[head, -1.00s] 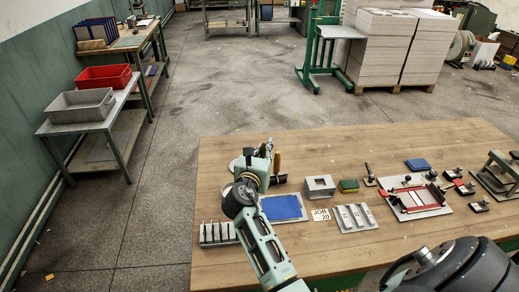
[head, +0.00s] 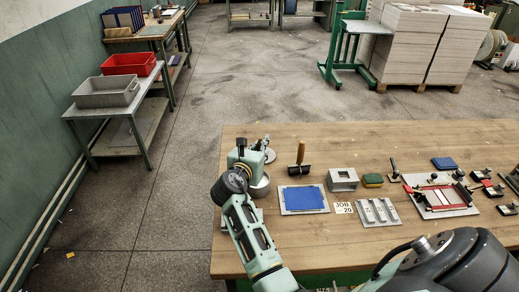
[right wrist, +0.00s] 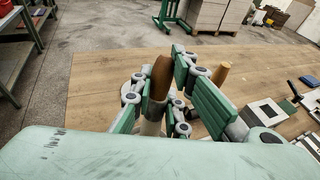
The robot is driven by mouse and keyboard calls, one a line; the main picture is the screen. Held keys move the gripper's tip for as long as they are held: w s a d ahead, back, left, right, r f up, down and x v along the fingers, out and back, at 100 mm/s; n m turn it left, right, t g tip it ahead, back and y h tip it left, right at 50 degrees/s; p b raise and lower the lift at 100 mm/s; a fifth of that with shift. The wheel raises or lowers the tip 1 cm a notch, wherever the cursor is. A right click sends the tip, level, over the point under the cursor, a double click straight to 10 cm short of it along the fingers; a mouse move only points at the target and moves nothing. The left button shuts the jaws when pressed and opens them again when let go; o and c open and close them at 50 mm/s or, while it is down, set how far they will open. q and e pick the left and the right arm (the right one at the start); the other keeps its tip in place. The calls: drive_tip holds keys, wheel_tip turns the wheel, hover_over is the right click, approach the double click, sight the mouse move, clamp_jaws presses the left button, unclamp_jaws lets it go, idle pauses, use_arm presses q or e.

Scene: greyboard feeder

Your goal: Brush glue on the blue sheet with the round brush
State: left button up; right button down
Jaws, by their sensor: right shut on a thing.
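The blue sheet (head: 312,198) lies flat on a pale grey board (head: 285,202) near the table's left end in the head view. My right gripper (head: 262,148) is left of it, above the table. My left gripper is not in view.
A roller with a wooden handle (head: 301,152) stands behind the sheet.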

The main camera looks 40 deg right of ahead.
sight(259, 144)
drive_tip(key=shift+w+d+f+b, duration=0.1)
drive_tip(key=shift+f+b, duration=0.45)
drive_tip(key=shift+f, duration=0.05)
drive_tip(key=shift+w+d+f+b, duration=0.1)
drive_tip(key=shift+f+b, duration=0.45)
drive_tip(key=shift+s+a+f+b, duration=0.15)
drive_tip(key=shift+f+b, duration=0.15)
drive_tip(key=shift+f, duration=0.45)
drive_tip(key=shift+s+a+f+b, duration=0.15)
drive_tip(key=shift+f+b, duration=0.15)
drive_tip(key=shift+f, duration=0.4)
drive_tip(key=shift+s+a+f+b, duration=0.15)
drive_tip(key=shift+f+b, duration=0.15)
drive_tip(key=shift+f, duration=0.45)
drive_tip(key=shift+w+r, duration=0.1)
drive_tip(key=shift+r+p, duration=2.95)
drive_tip(key=shift+p, duration=0.5)
drive_tip(key=shift+r, duration=0.1)
wheel_tip(259, 144, up, 4)
drive_tip(key=p, duration=0.5)
